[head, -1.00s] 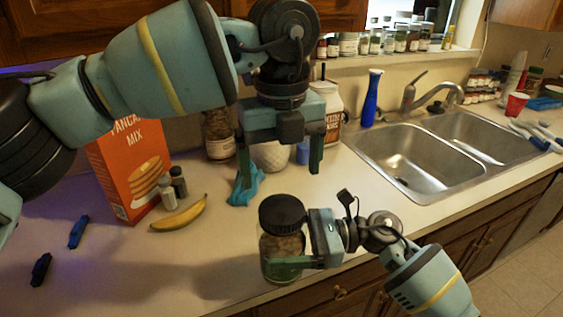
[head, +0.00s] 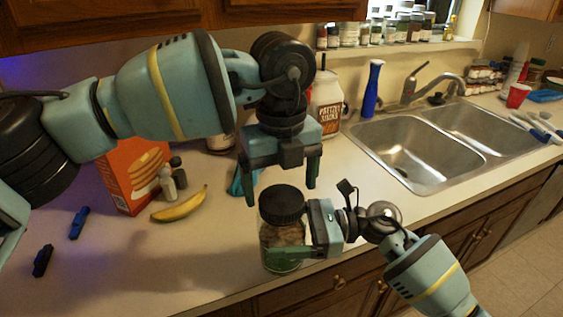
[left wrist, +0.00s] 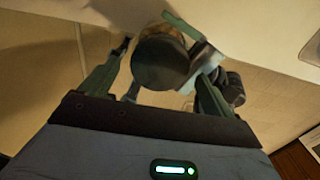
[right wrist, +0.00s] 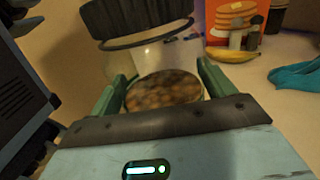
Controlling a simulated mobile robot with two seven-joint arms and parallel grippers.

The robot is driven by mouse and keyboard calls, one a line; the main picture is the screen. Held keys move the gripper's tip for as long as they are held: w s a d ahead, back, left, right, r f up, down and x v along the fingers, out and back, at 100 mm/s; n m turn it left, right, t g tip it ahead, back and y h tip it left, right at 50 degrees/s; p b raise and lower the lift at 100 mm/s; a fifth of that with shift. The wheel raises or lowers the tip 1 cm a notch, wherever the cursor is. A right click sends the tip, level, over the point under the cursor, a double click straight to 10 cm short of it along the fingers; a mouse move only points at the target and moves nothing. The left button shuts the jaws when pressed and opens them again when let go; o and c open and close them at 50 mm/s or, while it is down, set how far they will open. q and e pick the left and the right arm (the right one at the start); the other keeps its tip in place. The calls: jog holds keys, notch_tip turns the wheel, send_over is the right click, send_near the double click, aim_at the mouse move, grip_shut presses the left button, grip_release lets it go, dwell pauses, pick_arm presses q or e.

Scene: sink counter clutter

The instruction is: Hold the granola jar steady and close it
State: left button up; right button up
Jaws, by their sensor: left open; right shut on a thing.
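The granola jar (head: 283,238) is a clear glass jar with brown contents, upright near the counter's front edge. The right wrist view shows the lid (right wrist: 135,20) above the granola (right wrist: 163,90). My right gripper (head: 288,255) is shut around the jar's lower body, coming from the right. My left gripper (head: 281,194) points down, open and empty, above and just behind the lid in the head view. In the left wrist view, the lid (left wrist: 160,60) shows between its spread fingers.
A banana (head: 180,205), small shakers (head: 170,182) and a pancake mix box (head: 133,175) stand left of the jar. A teal cloth (head: 236,184) lies behind it. A pretzel jar (head: 327,105), blue bottle (head: 372,88) and sink (head: 400,150) are to the right.

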pick_arm(q)
jog(key=shift+f, duration=1.15)
